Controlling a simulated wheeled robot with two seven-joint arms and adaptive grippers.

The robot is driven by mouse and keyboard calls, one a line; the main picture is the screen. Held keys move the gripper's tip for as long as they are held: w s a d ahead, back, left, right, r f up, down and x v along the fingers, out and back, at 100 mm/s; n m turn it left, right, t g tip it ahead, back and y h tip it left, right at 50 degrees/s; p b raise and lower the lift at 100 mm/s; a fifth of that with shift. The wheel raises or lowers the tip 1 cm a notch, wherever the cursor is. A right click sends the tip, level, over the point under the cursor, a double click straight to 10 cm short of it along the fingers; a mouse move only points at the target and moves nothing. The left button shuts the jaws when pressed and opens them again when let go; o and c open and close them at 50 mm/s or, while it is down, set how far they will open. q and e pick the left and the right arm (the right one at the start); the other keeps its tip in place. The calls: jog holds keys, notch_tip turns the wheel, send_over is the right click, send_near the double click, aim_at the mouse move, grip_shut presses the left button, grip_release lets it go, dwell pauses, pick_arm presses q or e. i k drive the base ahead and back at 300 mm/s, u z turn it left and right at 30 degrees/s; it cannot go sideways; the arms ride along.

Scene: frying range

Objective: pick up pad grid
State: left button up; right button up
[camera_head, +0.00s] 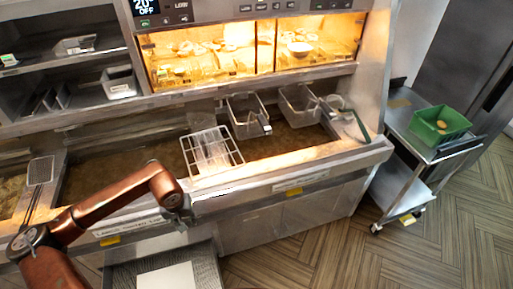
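A white wire grid (211,150), which looks like the pad grid, rests over the dark fryer well near its front edge. It is divided into several rectangular cells. My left arm comes in from the lower left, and its gripper (184,216) hangs at the front panel of the range, below and left of the grid. The gripper is apart from the grid. Its fingers are small and dark here, so I cannot tell whether they are open or shut. Nothing is visibly held. My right gripper is not in view.
Two wire fry baskets (246,116) (299,105) stand right of the grid. A skimmer (41,171) lies at the left. A drawer (121,277) with a white sheet is below my gripper. A trolley (403,117) with a green bin (440,124) stands right. The floor at lower right is free.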

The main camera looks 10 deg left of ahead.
aim_at(205, 151)
jog(key=z, duration=1.15)
jog(key=i, duration=1.35)
jog(key=u, duration=2.8)
jog(key=i, duration=1.1)
jog(key=z, duration=1.2)
